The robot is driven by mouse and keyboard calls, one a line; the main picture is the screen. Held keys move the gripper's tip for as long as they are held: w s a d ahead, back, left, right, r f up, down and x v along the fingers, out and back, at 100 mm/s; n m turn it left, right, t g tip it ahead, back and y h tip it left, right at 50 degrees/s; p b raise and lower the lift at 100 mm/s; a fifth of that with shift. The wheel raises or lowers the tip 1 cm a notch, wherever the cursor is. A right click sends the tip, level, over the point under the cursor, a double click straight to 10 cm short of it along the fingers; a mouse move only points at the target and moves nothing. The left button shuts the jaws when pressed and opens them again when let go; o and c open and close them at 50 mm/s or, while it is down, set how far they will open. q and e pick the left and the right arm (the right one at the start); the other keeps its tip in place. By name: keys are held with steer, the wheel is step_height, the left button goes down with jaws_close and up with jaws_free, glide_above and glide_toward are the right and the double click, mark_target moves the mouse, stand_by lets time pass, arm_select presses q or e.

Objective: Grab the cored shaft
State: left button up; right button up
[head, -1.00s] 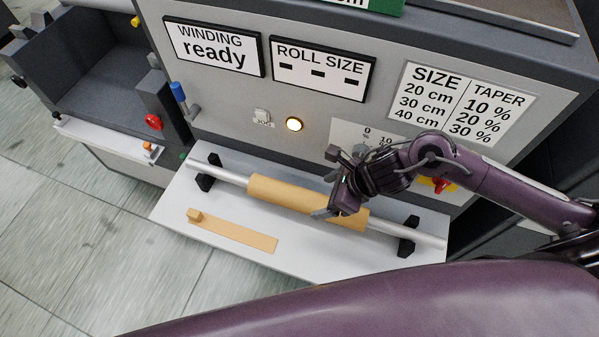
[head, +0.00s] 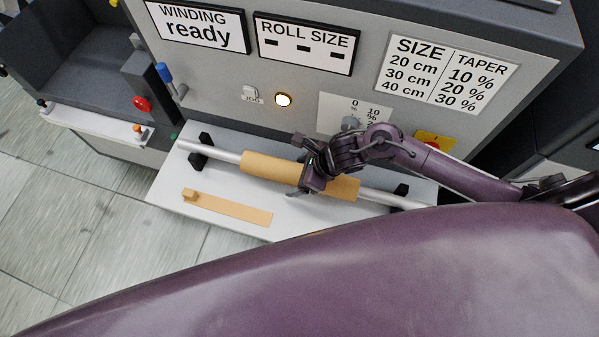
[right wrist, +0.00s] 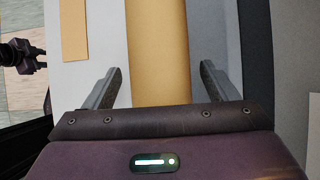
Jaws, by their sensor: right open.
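The cored shaft is a silver shaft (head: 222,154) with a tan core (head: 262,168) around its middle. It lies across two black supports on a white shelf in the head view. My right gripper (head: 303,172) is over the core, a little right of its middle, and hides part of it. In the right wrist view the core (right wrist: 158,50) runs between the two spread fingers of the right gripper (right wrist: 161,82). A gap shows on each side, so the gripper is open and not closed on it. A dark gripper-like part, seemingly my left gripper (right wrist: 30,55), shows at that view's left edge.
The white shelf (head: 165,185) also bears a flat tan strip (head: 235,210) with a small raised end, in front of the shaft. Black supports (head: 199,155) rise near both shaft ends. The machine's panel (head: 215,75) with signs, a lit button (head: 283,99) and knobs stands close behind.

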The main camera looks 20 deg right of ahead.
steer(key=c, duration=1.7)
steer(key=shift+w+r, duration=0.15)
steer(key=shift+r, duration=0.1)
